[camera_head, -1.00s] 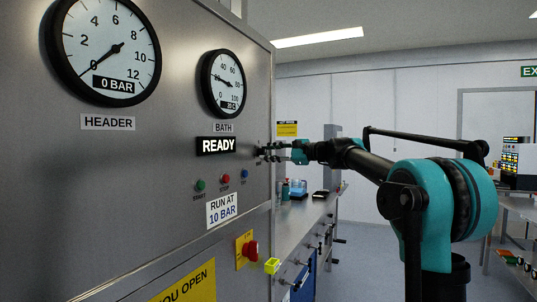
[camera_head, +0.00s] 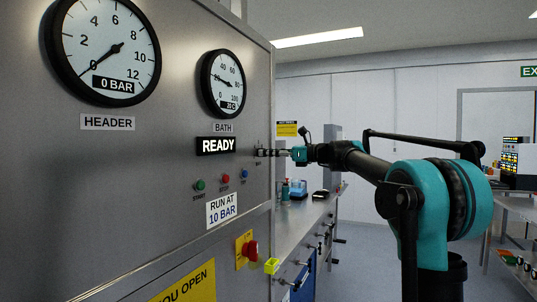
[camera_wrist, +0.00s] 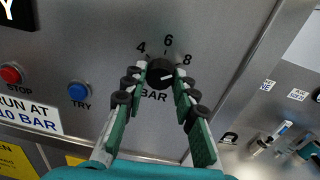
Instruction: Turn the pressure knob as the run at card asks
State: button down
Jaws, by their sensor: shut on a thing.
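The black pressure knob (camera_wrist: 158,72) sits on the steel panel above the word BAR in the wrist view. The numbers 4, 6 and 8 show around it; the rest of its scale is hidden by the fingers. Its white mark points to the right, below the 8. My gripper (camera_wrist: 160,75) is shut on the knob, one finger on each side. In the head view my gripper (camera_head: 266,152) reaches the panel's right edge. The run at card (camera_head: 221,209) reads 10 BAR. The header gauge (camera_head: 107,48) reads 0 BAR.
The READY display (camera_head: 216,146) is lit. A green START button (camera_head: 200,185), a red STOP button (camera_head: 226,178) and a blue TRY button (camera_wrist: 78,91) are left of the knob. A red mushroom button (camera_head: 250,251) is lower down. A bench (camera_head: 308,215) runs to the right.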

jog(key=m, duration=1.1)
jog(key=shift+f, duration=0.15)
dwell(0.3)
jog(key=c, duration=1.2)
grip_release()
jog(key=v, duration=1.2)
jog(key=shift+f, duration=0.2)
